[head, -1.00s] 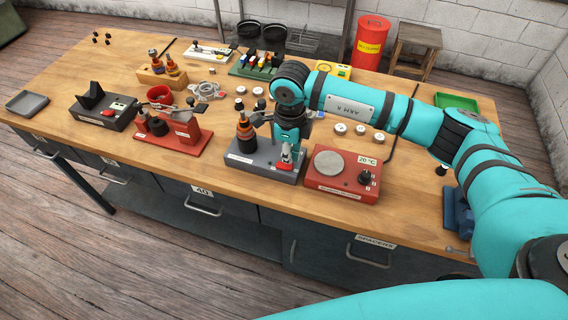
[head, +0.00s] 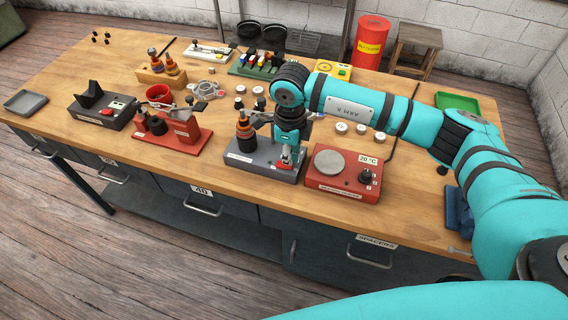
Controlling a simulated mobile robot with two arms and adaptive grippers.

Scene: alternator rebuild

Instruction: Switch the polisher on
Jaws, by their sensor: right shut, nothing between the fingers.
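A grey-blue bench unit (head: 262,165) stands at the table's front middle, with a dark and copper rotor (head: 244,132) upright on its left part. I take it for the polisher, but its label is too small to read. My right gripper (head: 287,160) points down over the right part of this unit, shut and empty. Its fingertips are at or just above the unit's top, where a small red and white detail shows; I cannot tell whether they touch. The gripper hides most of that part, so the switch's state cannot be read. My left gripper is out of view.
A red hotplate-like unit (head: 348,174) with a round plate and knob stands close on the right. A red stand (head: 180,138) and a dark unit with a red and green switch (head: 105,112) stand to the left. Small round parts (head: 341,128) lie behind.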

